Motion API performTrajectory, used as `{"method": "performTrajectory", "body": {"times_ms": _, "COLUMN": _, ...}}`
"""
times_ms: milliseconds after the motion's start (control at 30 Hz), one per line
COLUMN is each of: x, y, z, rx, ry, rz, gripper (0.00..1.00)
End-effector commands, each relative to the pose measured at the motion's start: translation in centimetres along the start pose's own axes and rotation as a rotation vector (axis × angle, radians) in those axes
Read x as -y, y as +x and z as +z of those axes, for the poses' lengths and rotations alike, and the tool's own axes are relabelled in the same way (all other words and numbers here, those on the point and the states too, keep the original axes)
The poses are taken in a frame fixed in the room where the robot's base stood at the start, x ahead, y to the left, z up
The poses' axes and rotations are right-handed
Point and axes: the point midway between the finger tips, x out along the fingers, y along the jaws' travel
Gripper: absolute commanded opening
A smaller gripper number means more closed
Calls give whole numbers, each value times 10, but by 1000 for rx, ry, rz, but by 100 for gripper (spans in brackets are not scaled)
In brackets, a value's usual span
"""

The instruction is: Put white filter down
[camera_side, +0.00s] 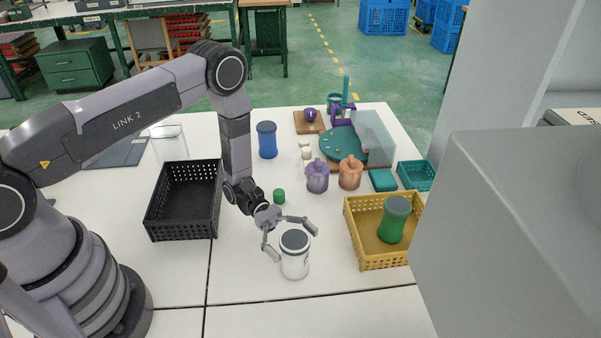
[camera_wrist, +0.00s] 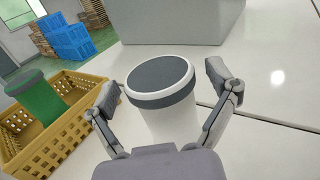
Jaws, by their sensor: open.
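The white filter (camera_side: 294,259) is a white cylinder with a dark grey top, standing upright on the white table in front of my gripper. In the wrist view the white filter (camera_wrist: 168,112) stands between the two spread fingers, with gaps visible on both sides. My gripper (camera_side: 291,240) is open around it; in the wrist view the fingers of my gripper (camera_wrist: 163,98) are wide apart. The filter's lower part is hidden in the wrist view by the gripper body.
A yellow crate (camera_side: 383,263) holding a green filter (camera_side: 394,220) stands to the right. A black crate (camera_side: 183,230) stands to the left. A small green piece (camera_side: 279,196), a purple jar (camera_side: 317,178) and an orange jar (camera_side: 350,174) stand behind. The table's front is clear.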

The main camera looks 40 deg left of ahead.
Motion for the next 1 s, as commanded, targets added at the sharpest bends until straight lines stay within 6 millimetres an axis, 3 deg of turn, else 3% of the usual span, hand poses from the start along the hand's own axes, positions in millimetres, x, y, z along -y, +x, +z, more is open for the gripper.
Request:
{"method": "performTrajectory", "body": {"times_ms": 167, "x": -1, "y": -15, "z": 3, "rx": 0, "ry": 1, "rz": 4, "gripper": 87}}
{"method": "performTrajectory", "body": {"times_ms": 333, "x": -1, "y": -52, "z": 2, "rx": -1, "ry": 2, "rz": 6, "gripper": 87}}
{"method": "performTrajectory", "body": {"times_ms": 500, "x": -1, "y": -51, "z": 40, "rx": -1, "ry": 3, "rz": 0, "gripper": 87}}
{"method": "performTrajectory", "body": {"times_ms": 833, "x": 1, "y": -51, "z": 84, "rx": -21, "ry": 29, "rz": -26, "gripper": 87}}
{"method": "performTrajectory", "body": {"times_ms": 1000, "x": 15, "y": -55, "z": 141, "rx": -157, "ry": 192, "rz": -171, "gripper": 87}}
